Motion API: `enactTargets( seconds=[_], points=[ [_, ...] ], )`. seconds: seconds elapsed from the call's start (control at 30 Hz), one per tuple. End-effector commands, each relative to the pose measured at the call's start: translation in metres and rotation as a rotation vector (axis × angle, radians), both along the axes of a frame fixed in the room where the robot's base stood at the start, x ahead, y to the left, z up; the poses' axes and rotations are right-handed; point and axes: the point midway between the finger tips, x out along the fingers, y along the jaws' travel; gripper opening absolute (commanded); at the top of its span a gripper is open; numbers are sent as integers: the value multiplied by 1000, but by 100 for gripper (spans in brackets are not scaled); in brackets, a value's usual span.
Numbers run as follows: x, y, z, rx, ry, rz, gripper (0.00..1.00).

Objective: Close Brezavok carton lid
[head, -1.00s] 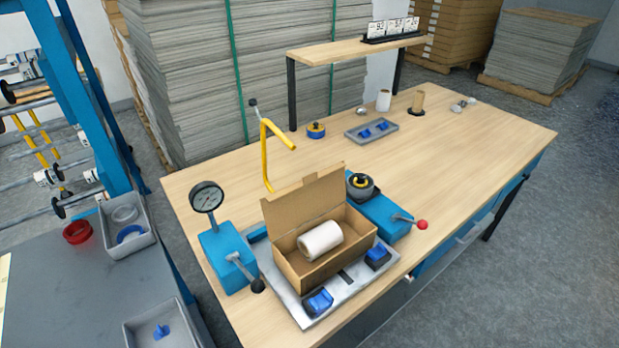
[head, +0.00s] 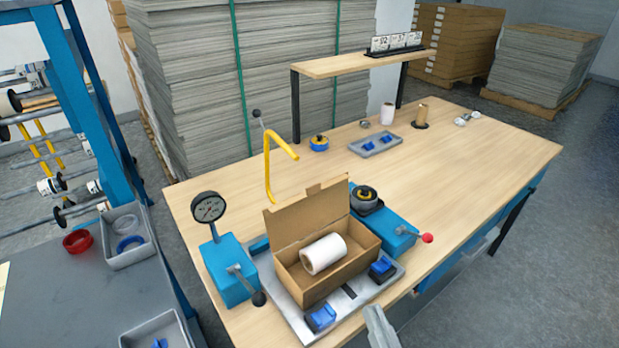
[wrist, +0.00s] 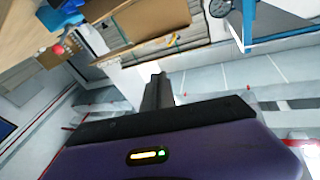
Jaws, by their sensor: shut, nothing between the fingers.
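The brown carton (head: 330,282) stands on a grey metal plate fixture (head: 352,312) on the wooden bench. Its lid (head: 305,218) stands up open along the back edge, leaning slightly back. A white roll (head: 323,254) lies inside the carton. In the wrist view, my gripper (wrist: 157,90) has its dark fingers together and empty, apart from the carton. Cardboard, seemingly the carton (wrist: 145,22), shows beyond the fingers at the top. A grey piece at the bottom edge of the head view, right of centre, seems to be part of my arm end, in front of the bench.
A pressure gauge (head: 208,207) on a blue block with a lever stands left of the carton. A blue unit (head: 386,227) with a red-knobbed lever stands right. A yellow bent bar (head: 268,165) rises behind. Blue clamps (head: 320,317) sit at the plate's front. The bench's right side is mostly clear.

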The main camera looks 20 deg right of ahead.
Motion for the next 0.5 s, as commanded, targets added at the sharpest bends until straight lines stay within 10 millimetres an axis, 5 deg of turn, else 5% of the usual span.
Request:
enactTargets(
  seconds=[0.5],
  points=[
    [194, 56, 58, 126, -75, 216, 0]
  ],
)
